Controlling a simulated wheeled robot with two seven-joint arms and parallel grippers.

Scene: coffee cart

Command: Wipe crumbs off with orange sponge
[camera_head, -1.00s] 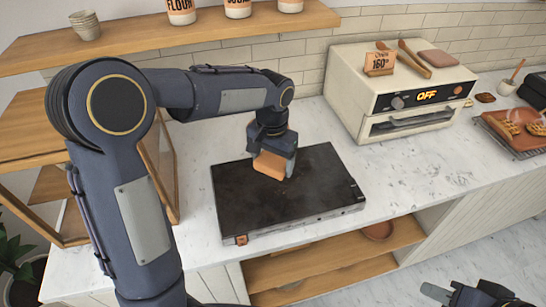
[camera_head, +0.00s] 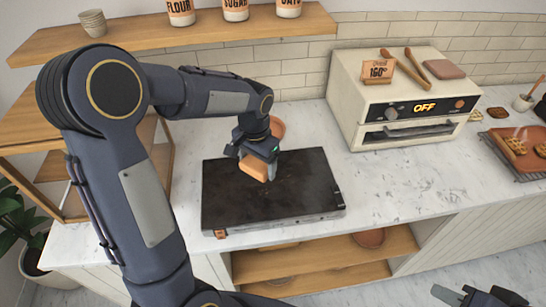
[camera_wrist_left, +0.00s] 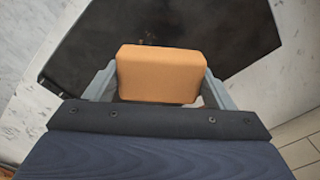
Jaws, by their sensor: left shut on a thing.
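The orange sponge (camera_head: 254,166) is held between the fingers of my left gripper (camera_head: 258,168), over the back middle of a flat black griddle (camera_head: 300,198). In the left wrist view the sponge (camera_wrist_left: 160,75) sits between the two grey fingers, with the griddle (camera_wrist_left: 225,40) behind it. I cannot tell whether the sponge touches the surface. A few tiny specks show on the griddle near the sponge in the wrist view, too small to identify as crumbs. My right gripper (camera_head: 480,297) is partly in view at the bottom right edge, away from the griddle.
A terracotta dish (camera_head: 277,128) stands behind the griddle, partly hidden by my left arm. A cream oven (camera_head: 400,105) stands at the back right. A tray with waffles (camera_head: 525,150) is at the far right. The marble counter (camera_head: 400,185) right of the griddle is clear.

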